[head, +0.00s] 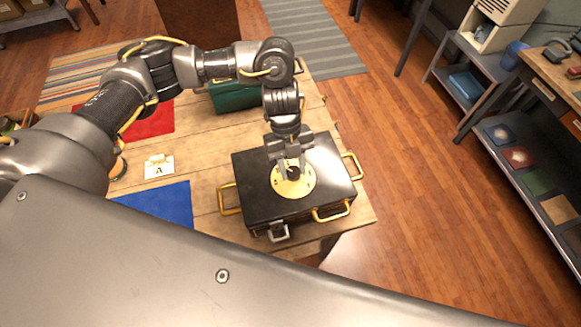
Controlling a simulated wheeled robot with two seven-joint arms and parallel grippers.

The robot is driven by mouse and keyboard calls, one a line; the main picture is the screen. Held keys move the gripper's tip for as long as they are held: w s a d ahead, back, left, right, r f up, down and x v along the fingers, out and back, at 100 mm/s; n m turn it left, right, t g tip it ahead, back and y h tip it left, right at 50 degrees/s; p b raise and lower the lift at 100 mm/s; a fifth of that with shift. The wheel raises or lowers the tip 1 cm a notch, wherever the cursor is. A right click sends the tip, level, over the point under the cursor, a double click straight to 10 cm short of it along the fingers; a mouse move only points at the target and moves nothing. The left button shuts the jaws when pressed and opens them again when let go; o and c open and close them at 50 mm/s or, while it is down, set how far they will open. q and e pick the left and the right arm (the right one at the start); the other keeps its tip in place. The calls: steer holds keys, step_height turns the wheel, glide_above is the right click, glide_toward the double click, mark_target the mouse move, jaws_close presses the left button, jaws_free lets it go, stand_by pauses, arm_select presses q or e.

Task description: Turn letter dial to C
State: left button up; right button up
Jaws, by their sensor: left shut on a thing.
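A black box (255,190) with brass handles sits near the right front corner of the wooden table. A round yellow letter dial (306,184) lies on its top. My left gripper (291,171) points down over the dial and is shut on the dark knob at its middle. The fingers hide part of the dial, and its letters are too small to read. A small white card (159,166) marked "A" stands on the table left of the box. My right gripper is not in view.
A blue mat (160,203) and a red mat (150,122) lie on the table's left side. A green box (234,96) stands behind the black box. Shelves (530,165) stand at the right, across open wooden floor.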

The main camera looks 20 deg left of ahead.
arm_select(q)
steer(key=m+b, duration=0.1)
steer(key=m, duration=0.1)
steer(key=m+y+b, duration=0.2)
steer(key=m, duration=0.1)
steer(key=shift+w+d+m+g, duration=0.1)
steer(key=shift+d+m+g, duration=0.15)
steer(key=shift+m+g, duration=0.05)
steer(key=shift+m+y+b, duration=0.8)
steer(key=shift+m+b, duration=0.15)
steer(key=shift+m, duration=0.95)
steer(key=shift+d, duration=0.1)
steer(key=o, duration=1)
steer(key=shift+r, duration=0.1)
